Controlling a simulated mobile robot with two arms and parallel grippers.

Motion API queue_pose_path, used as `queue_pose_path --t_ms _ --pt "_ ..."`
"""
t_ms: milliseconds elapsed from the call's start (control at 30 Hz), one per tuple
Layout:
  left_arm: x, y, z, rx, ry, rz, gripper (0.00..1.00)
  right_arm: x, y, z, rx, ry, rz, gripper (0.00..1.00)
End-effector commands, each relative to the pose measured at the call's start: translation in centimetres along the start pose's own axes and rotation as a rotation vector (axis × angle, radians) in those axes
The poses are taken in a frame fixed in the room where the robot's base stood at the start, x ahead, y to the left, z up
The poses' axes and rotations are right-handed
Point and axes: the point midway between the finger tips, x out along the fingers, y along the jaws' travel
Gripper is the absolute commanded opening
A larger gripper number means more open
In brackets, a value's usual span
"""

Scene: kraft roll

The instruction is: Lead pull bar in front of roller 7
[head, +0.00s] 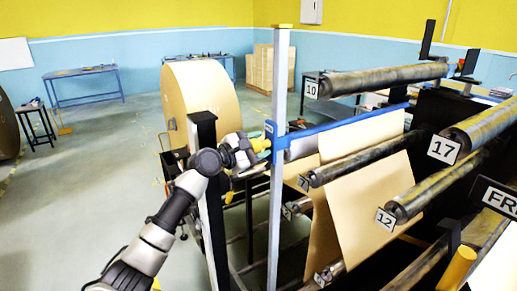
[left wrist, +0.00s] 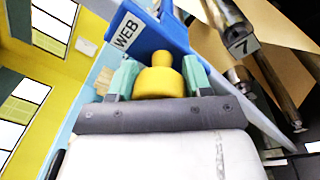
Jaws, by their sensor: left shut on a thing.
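The pull bar (head: 350,122) is a long blue bar reaching back to the right from a vertical post. Brown paper (head: 362,140) hangs below it. In the left wrist view the bar's blue end (left wrist: 150,36) carries a "WEB" label. My left gripper (head: 260,143) is shut on the yellow knob (left wrist: 160,78) at this end, with a teal finger on each side. A roller whose small plate looks like 7 (head: 304,184) lies below and right of the bar's near end. My right gripper is out of view.
Rollers 10 (head: 385,79), 17 (head: 485,125) and 12 (head: 425,196) jut out around the bar. A pale vertical post (head: 280,70) stands at the bar's near end. A large kraft roll (head: 205,95) stands behind my arm. Floor at left is open.

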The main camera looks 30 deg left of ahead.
Motion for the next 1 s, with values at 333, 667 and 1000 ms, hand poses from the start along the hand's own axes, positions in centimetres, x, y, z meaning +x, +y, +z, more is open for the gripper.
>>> queue_pose_path --t_ms 333,667,1000 --pt "0.0 4.3 4.1 0.003 -0.004 0.006 0.11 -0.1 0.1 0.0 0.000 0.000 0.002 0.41" --pt "0.0 8.1 7.8 0.003 -0.004 0.006 0.11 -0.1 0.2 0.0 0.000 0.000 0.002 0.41" --pt "0.0 10.9 10.5 0.001 -0.002 0.005 0.11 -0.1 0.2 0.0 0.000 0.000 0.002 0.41"
